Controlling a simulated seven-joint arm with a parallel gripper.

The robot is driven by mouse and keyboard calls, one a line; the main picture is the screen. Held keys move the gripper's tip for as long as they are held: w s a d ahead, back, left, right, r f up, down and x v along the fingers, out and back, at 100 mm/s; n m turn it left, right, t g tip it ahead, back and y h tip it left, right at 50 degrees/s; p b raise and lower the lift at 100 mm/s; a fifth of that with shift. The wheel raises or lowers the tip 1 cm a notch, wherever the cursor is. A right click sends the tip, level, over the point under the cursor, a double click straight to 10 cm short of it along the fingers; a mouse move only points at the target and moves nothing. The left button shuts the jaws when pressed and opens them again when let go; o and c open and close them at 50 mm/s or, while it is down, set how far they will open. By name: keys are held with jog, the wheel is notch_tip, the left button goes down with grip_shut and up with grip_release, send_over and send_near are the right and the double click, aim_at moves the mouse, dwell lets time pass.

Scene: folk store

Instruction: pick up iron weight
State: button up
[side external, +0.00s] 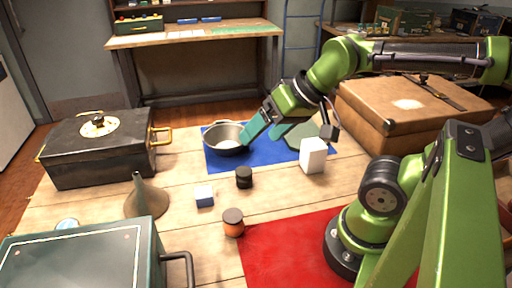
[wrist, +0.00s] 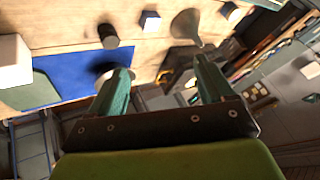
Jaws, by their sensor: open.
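A small black cylinder (side external: 243,177), which looks like the iron weight, stands on the wooden table just in front of the blue mat. It also shows in the wrist view (wrist: 108,36), at the upper left, beyond my left-hand finger. My gripper (side external: 262,133) is open, with teal fingers, above the blue mat beside the metal pan. It is behind and to the right of the weight in the side view and apart from it. In the wrist view, nothing is held between the fingers of my gripper (wrist: 162,80).
The pan (side external: 228,148) stands on the blue mat (side external: 218,164). A black case (side external: 98,150) and brown suitcase (side external: 410,110) flank the area.

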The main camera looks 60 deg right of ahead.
jog(key=n+g+h, duration=0.2)
jog(key=g, duration=0.5)
send_over(244, 171)
jog(key=w, duration=0.1)
notch_tip(244, 171, down, 7)
jog(key=f, duration=1)
jog(key=shift+s+a+f, duration=0.1)
jog(key=shift+s+f, duration=0.35)
jog(key=shift+f, duration=2.95)
jog(key=shift+r, duration=0.1)
grip_shut()
